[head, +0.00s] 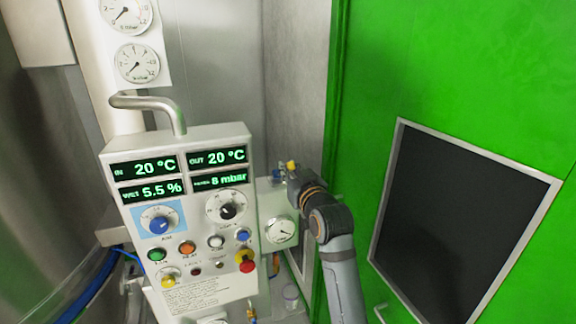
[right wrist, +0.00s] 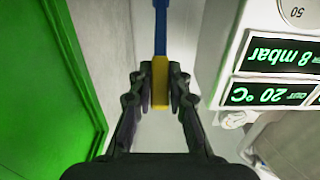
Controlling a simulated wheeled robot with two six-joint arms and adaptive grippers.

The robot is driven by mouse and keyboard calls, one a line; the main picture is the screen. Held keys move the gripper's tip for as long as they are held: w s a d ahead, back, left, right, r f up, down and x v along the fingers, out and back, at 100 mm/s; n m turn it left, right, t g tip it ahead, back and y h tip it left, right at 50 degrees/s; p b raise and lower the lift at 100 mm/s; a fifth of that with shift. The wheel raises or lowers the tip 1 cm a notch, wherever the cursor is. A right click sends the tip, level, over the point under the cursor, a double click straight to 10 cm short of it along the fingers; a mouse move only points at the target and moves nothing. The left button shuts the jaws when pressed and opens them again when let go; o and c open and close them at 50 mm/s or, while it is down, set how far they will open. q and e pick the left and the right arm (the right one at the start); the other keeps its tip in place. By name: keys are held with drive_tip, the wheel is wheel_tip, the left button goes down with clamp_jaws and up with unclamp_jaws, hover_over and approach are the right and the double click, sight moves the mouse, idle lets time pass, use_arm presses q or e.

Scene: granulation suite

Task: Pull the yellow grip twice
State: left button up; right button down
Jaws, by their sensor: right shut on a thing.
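The yellow grip (right wrist: 160,82) is between the two fingers of my right gripper (right wrist: 160,90) in the right wrist view. The fingers are shut on it. A blue strap or rod (right wrist: 160,28) runs from the grip away from the gripper. In the head view the yellow grip (head: 292,165) shows as a small piece at the tip of my right gripper (head: 284,172), just right of the control panel. Much of the grip is hidden by the gripper there. My left gripper is not in view.
A control panel (head: 188,276) with green displays, knobs and buttons stands left of my right arm. A curved metal handle (head: 150,102) rises above it. A round gauge (head: 281,230) is close beside the arm. A green door (head: 455,75) with a dark window (head: 455,225) stands on the right.

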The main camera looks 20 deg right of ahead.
drive_tip(key=shift+f, duration=0.25)
drive_tip(key=shift+s, duration=0.1)
drive_tip(key=shift+s+f+b, duration=0.25)
drive_tip(key=shift+f+b, duration=0.15)
drive_tip(key=shift+f, duration=0.25)
drive_tip(key=shift+s+f+b, duration=0.25)
drive_tip(key=shift+f+b, duration=0.15)
drive_tip(key=shift+f, duration=0.2)
drive_tip(key=c, duration=1.5)
unclamp_jaws()
drive_tip(key=shift+r, duration=0.2)
drive_tip(key=o, duration=0.6)
drive_tip(key=shift+w, duration=0.15)
drive_tip(key=shift+r, duration=0.1)
drive_tip(key=s+p, duration=0.1)
drive_tip(key=s, duration=0.8)
drive_tip(key=shift+s+d, duration=0.1)
drive_tip(key=shift+d, duration=0.05)
